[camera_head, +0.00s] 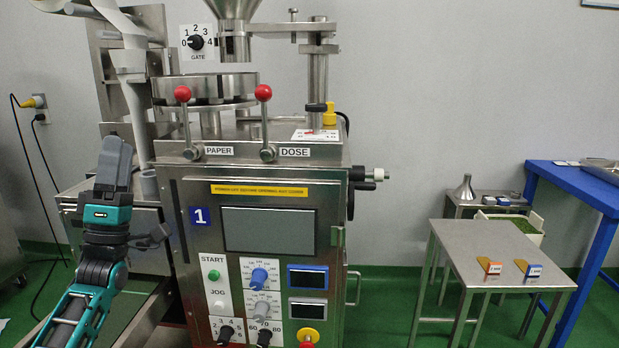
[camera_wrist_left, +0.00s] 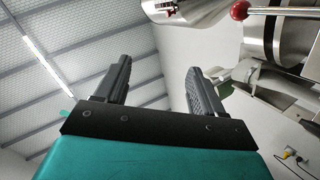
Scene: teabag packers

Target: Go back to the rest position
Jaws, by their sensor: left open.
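My left gripper (camera_head: 117,160) is raised at the left of the head view, in front of the left part of the teabag packing machine (camera_head: 190,250). Its fingers point up. In the left wrist view the two dark fingers (camera_wrist_left: 158,88) stand apart with nothing between them, so it is open and empty. Beyond them show the ceiling and wall, with a red-knobbed lever (camera_wrist_left: 240,10) and metal machine parts at the upper right. My right gripper is in neither view.
The machine carries PAPER (camera_head: 183,94) and DOSE (camera_head: 263,92) levers with red knobs. A steel side table (camera_head: 500,262) with two small cards stands at the right, near a blue table (camera_head: 580,185). Green floor between machine and side table is clear.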

